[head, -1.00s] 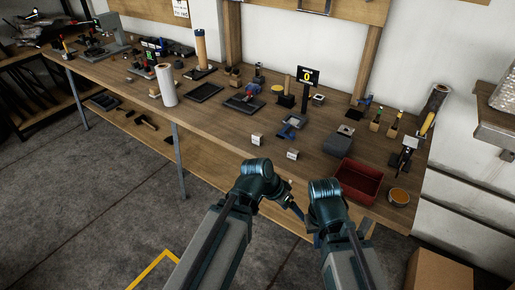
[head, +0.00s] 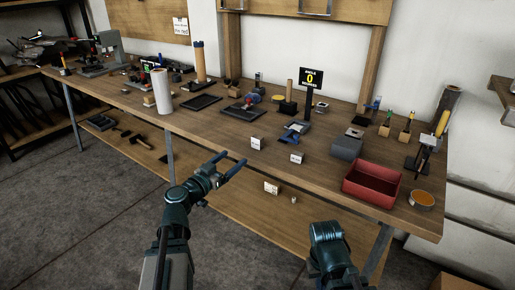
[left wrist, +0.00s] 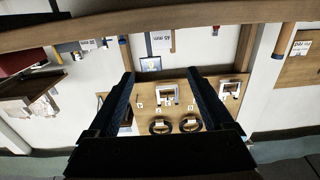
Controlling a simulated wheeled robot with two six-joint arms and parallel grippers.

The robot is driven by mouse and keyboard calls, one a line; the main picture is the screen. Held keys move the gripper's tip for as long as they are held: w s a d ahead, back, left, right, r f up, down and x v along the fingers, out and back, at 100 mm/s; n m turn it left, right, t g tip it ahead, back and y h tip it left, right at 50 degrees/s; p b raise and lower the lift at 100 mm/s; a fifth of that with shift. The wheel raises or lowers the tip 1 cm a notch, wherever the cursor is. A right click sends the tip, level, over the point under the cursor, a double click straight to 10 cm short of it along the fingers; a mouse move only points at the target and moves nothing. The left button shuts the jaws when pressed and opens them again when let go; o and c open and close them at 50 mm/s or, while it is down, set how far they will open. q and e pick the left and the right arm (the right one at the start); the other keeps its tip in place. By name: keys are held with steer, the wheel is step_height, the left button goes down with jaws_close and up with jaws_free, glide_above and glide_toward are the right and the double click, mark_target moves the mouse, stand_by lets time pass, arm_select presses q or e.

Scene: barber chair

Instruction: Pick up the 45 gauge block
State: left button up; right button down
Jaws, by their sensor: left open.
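A small pale block (head: 257,143) with a white label stands near the front edge of the workbench. A similar block (head: 297,158) stands to its right. My left gripper (head: 230,163) is open and empty, in front of the bench edge, left of and below the 45 block. My right arm shows at the bottom, but its gripper does not.
The workbench (head: 225,122) has a red bin (head: 372,184), a grey block (head: 347,146) and a display on a post (head: 311,78) to the right of the blocks. A black tray (head: 201,102) lies to the left. Another labelled block (head: 271,188) sits on the lower shelf (head: 230,200).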

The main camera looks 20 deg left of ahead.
arm_select(q)
glide_toward(255, 139)
steer(key=x, duration=0.3)
steer(key=shift+w+d+r, duration=0.1)
steer(key=shift+w+d, duration=0.05)
steer(key=shift+d, duration=0.35)
steer(key=x, duration=0.5)
steer(key=shift+w+a, duration=0.3)
steer(key=shift+s, duration=0.1)
jaws_close()
